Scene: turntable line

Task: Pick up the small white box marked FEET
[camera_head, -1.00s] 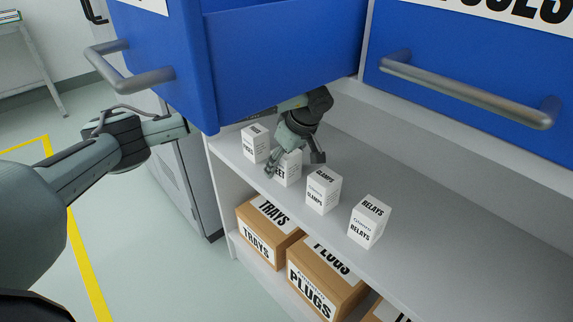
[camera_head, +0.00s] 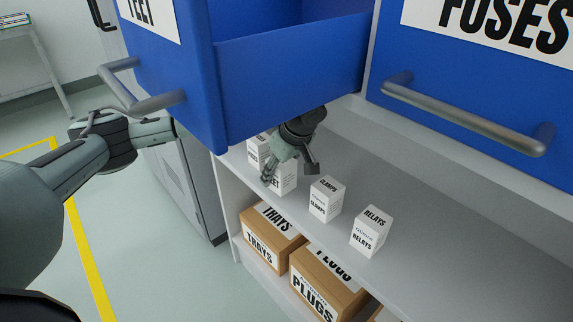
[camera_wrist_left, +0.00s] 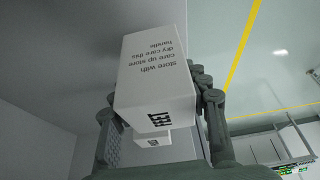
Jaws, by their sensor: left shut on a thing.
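The small white box marked FEET (camera_head: 287,181) is at the shelf's front edge in the head view, partly covered by my left gripper (camera_head: 285,170). My left gripper reaches in under the open blue drawer and is shut on this box. My right gripper is in neither view.
White boxes marked CLAMPS (camera_head: 326,199) and RELAYS (camera_head: 371,231) stand to the right on the grey shelf (camera_head: 420,250). Another white box (camera_head: 254,152) is close on the left. The open blue drawer (camera_head: 290,85) hangs above. Brown TRAYS (camera_head: 270,238) and PLUGS (camera_head: 325,280) boxes sit below.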

